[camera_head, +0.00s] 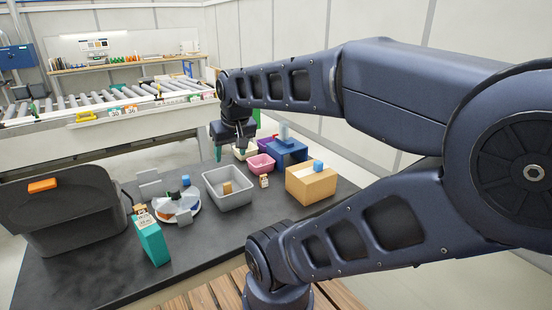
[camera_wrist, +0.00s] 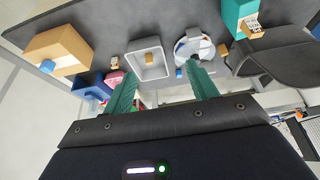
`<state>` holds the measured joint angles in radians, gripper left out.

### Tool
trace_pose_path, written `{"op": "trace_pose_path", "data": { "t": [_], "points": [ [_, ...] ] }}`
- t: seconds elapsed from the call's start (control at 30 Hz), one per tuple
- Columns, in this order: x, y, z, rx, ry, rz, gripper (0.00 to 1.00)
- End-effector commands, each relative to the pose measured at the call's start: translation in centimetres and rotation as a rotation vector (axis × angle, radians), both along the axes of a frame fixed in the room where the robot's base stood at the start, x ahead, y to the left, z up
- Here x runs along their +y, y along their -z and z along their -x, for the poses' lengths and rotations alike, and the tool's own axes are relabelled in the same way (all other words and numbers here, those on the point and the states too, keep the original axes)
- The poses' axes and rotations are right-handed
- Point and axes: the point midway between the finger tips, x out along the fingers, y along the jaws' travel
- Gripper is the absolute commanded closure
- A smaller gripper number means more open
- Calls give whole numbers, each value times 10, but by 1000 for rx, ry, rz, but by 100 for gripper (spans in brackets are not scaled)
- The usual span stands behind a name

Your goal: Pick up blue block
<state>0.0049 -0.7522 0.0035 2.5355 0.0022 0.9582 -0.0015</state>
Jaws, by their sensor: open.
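A grey bin (camera_head: 228,199) holds a tan block. A black lidded tote (camera_head: 75,228) stands left; a roller conveyor (camera_head: 110,107) runs behind.

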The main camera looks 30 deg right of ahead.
Motion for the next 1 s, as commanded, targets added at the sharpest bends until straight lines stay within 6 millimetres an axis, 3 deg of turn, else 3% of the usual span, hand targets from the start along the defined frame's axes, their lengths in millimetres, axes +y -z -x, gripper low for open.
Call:
{"op": "trace_pose_path", "data": {
  "t": [0.17,0.47,0.77,1.0],
  "points": [
    [-10,-5,-20,14,53,-14,42],
    [-54,-14,-91,51,242,-61,42],
    [-118,-6,-160,85,443,-102,42],
    [-181,14,-207,109,605,-129,42]
  ]
}}
